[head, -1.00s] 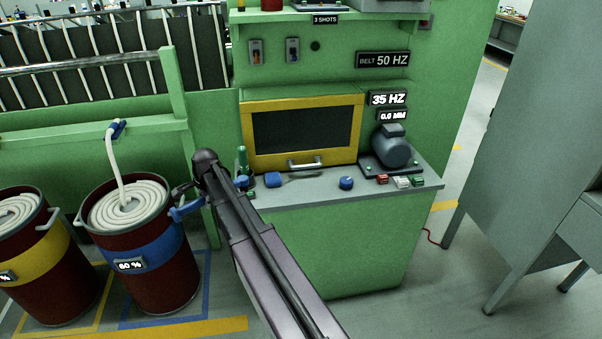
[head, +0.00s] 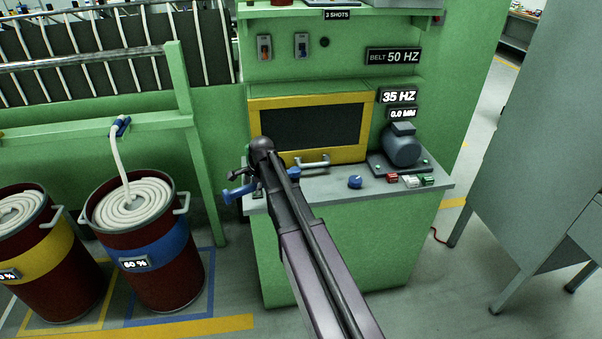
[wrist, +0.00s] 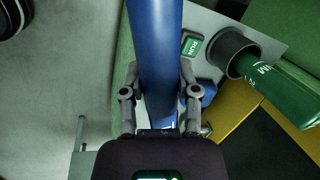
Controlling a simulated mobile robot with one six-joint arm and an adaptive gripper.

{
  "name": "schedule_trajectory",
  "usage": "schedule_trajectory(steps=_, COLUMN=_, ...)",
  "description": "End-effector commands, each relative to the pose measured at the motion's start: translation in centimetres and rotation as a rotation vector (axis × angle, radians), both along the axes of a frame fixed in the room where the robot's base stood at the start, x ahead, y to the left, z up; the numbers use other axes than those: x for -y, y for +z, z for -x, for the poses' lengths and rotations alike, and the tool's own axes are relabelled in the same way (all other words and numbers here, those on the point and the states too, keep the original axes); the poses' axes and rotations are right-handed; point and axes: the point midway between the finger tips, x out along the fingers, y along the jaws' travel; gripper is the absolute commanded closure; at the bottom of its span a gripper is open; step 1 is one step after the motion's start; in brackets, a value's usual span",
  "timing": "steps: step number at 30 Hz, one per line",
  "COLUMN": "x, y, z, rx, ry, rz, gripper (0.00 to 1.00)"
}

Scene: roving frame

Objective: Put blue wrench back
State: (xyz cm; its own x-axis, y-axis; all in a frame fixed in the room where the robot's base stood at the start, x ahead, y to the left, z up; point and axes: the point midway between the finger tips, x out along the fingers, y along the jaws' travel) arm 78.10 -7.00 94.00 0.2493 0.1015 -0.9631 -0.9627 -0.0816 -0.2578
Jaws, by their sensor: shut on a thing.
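The blue wrench (head: 238,193) is in my gripper (head: 247,178), held in the air at the left edge of the grey counter (head: 330,187). In the wrist view its blue shaft (wrist: 155,45) runs between both fingers of my gripper (wrist: 158,95), which are shut on it. The wrench's far end runs out of the top of that view. A green tool (wrist: 285,92) marked MM sits in a dark round holder (wrist: 232,52) beside it. My arm hides part of the counter in the head view.
The counter holds a blue knob (head: 355,181), a grey motor (head: 402,147) and several buttons (head: 411,181). Behind is a yellow-framed window (head: 345,97) with a handle. A blue-banded barrel (head: 180,238) stands left. Grey cabinet (head: 525,150) at right.

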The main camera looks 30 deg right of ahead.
Motion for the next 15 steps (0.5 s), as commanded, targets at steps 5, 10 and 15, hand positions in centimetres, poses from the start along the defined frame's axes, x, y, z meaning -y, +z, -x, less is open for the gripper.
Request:
schedule_trajectory(steps=5, x=-0.4, y=0.0, z=-0.1, rx=0.0, ry=0.005, rz=0.0, gripper=1.0)
schedule_trajectory(steps=10, x=-0.6, y=0.0, z=-0.1, rx=0.001, ry=0.006, rz=0.001, gripper=1.0)
schedule_trajectory(steps=15, x=0.6, y=0.1, z=-0.2, rx=0.001, ry=-0.018, rz=0.001, gripper=1.0)
